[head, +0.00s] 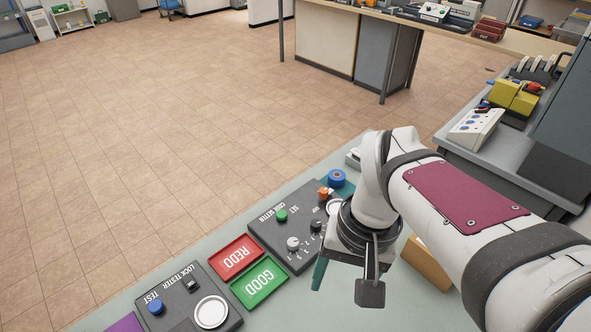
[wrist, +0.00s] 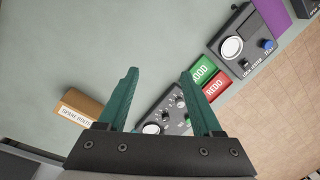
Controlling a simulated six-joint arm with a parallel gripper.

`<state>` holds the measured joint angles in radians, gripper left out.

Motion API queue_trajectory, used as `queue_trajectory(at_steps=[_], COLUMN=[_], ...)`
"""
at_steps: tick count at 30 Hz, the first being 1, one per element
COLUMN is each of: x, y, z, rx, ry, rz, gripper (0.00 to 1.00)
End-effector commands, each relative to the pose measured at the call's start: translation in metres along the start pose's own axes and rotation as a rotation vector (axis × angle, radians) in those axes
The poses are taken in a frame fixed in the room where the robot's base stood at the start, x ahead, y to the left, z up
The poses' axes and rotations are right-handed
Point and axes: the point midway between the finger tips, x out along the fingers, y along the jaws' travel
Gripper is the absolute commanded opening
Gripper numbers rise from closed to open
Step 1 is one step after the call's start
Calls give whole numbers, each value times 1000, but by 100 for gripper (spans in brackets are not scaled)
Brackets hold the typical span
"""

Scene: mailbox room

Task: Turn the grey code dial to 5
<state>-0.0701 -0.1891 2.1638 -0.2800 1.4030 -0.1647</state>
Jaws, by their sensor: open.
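The dark code setter box (head: 268,237) lies on the pale bench, partly hidden by my arm. It carries a light grey dial (head: 293,243), a darker knob (head: 316,226), a green button (head: 281,215) and an orange knob (head: 323,193). The digits are too small to read. My gripper (head: 345,284) hangs over the bench, in front of the box's right end in the head view. In the wrist view my gripper (wrist: 159,74) has its green fingers spread, with nothing held. There, the box (wrist: 150,108) shows between and behind the fingers, apart from them.
The red REDO tray (head: 236,256) and green GOOD tray (head: 259,283) lie beside the box. The lock tester (head: 187,301) stands beyond them. A cardboard spare bolts box (wrist: 81,108) is nearby. Bare bench shows at upper left in the wrist view.

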Motion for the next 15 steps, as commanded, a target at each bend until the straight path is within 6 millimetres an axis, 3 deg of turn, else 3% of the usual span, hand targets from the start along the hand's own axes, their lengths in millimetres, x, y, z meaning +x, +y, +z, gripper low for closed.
queue_trajectory(at_steps=[1, 3, 6, 10, 15], x=[-1, 6, 29, 58, 79], y=[-17, -43, -78, -107, -114], z=[-39, -94, -156, -198, -210], rx=[-94, -241, -422, -566, -609], ry=[-4, -1, 5, 10, 11], rz=[19, 45, 79, 107, 115], gripper=[67, 67, 67, 67, 67])
